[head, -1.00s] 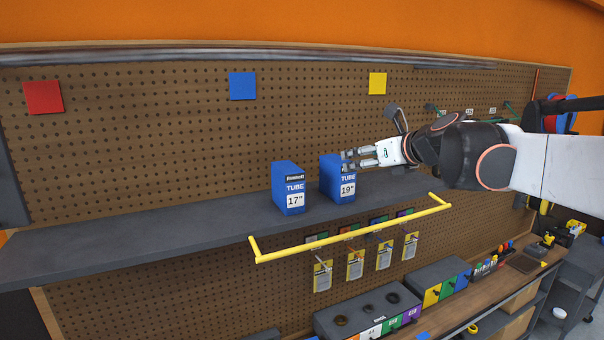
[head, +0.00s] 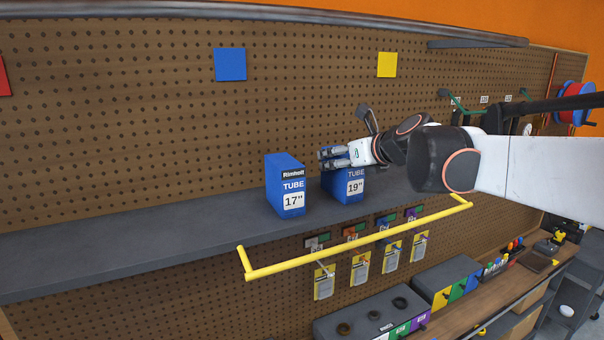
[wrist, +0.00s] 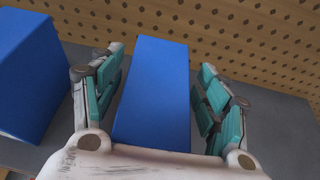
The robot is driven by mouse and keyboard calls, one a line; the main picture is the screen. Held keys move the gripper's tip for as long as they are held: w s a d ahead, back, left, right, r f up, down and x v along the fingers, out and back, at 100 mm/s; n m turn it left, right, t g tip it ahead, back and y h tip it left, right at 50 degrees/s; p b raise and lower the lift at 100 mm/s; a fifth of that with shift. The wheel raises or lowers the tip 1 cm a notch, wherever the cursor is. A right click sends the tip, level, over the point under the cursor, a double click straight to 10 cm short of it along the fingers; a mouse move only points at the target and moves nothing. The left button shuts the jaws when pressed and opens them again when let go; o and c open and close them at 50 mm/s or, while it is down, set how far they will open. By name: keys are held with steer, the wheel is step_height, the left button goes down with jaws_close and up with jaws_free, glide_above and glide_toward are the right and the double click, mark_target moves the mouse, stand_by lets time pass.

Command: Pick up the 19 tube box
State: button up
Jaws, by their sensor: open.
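The 19 tube box (head: 354,188) is blue with a white 19" label and stands upright on the grey shelf. My gripper (head: 322,159) is at its top in the head view and covers its upper part. In the wrist view the box (wrist: 155,85) lies between the two teal-padded fingers of my open gripper (wrist: 158,95). A gap shows between the box and the right finger, and a narrower one at the left finger. The 17 tube box (head: 286,186), also blue, stands just left of it, and its side shows in the wrist view (wrist: 30,75).
The grey shelf (head: 130,235) is bare to the left of the boxes. A yellow rail (head: 360,240) runs along its front edge. A pegboard (head: 130,120) rises behind. Hanging packets and bins sit below the shelf.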

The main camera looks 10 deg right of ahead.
steer(key=shift+s+a+r, duration=0.1)
steer(key=shift+s+r, duration=0.2)
steer(key=shift+s, duration=0.4)
steer(key=c, duration=0.5)
steer(key=shift+w+f, duration=0.1)
steer(key=shift+w, duration=0.2)
steer(key=c, duration=0.9)
steer(key=shift+s, duration=0.1)
